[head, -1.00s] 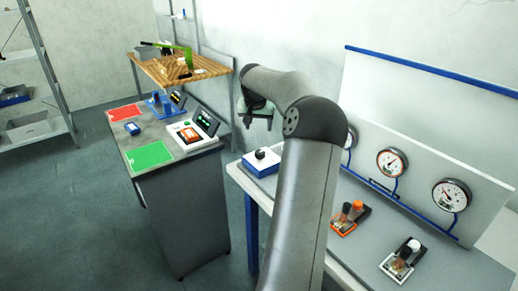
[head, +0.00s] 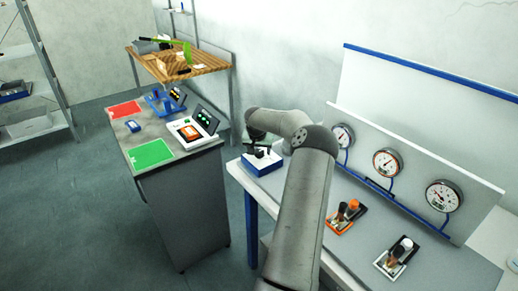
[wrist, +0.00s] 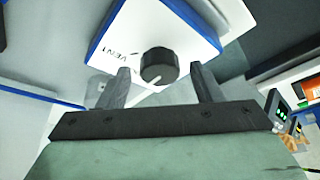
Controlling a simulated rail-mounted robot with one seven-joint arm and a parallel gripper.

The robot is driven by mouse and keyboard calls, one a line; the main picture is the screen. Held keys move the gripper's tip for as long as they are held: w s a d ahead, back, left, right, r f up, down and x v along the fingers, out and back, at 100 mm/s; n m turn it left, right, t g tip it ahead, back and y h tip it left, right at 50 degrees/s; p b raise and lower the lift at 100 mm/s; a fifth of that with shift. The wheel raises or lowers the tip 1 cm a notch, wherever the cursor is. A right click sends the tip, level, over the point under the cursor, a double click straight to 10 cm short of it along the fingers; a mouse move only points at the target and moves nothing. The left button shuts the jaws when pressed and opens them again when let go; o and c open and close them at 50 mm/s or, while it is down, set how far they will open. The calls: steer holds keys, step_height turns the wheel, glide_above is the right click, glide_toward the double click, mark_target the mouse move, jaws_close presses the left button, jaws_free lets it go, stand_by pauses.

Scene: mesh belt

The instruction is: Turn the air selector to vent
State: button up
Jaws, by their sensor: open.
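The air selector (head: 265,166) is a blue box with a white top at the near left end of the bench. In the wrist view its white top (wrist: 185,25) carries a black round knob (wrist: 158,66) and the printed word VENT to the knob's left. My gripper (wrist: 163,78) is open, with one dark finger on each side of the knob in the picture. Whether the fingers touch the knob I cannot tell. In the head view my gripper (head: 260,150) is right over the selector, and it partly hides the knob.
Several round gauges (head: 387,162) stand along the back panel. An orange-based unit (head: 343,219) and a white-based unit (head: 396,257) sit further right on the bench. A grey cabinet (head: 182,215) with red and green mats stands left, across a gap.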

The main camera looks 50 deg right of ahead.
steer(key=c, duration=1)
steer(key=shift+f, duration=0.1)
steer(key=shift+b, duration=0.4)
steer(key=b, duration=0.2)
steer(key=m+b, duration=0.1)
steer(key=b, duration=0.1)
steer(key=shift+w+f+g, duration=0.15)
steer(key=shift+f+g, duration=0.1)
steer(key=shift+g, duration=0.05)
steer(key=m+b, duration=0.1)
steer(key=b, duration=0.1)
steer(key=shift+a+m+g+b, duration=0.1)
steer(key=shift+m+g+b, duration=0.2)
steer(key=shift+m, duration=0.1)
steer(key=m, duration=0.1)
steer(key=m+g+b, duration=0.1)
steer(key=m, duration=0.1)
steer(key=shift+w+r+m+g+h, duration=0.1)
steer(key=shift+r+m+g+h, duration=0.2)
steer(key=shift+m, duration=0.1)
steer(key=shift+m+g, duration=0.4)
steer(key=shift+m, duration=0.7)
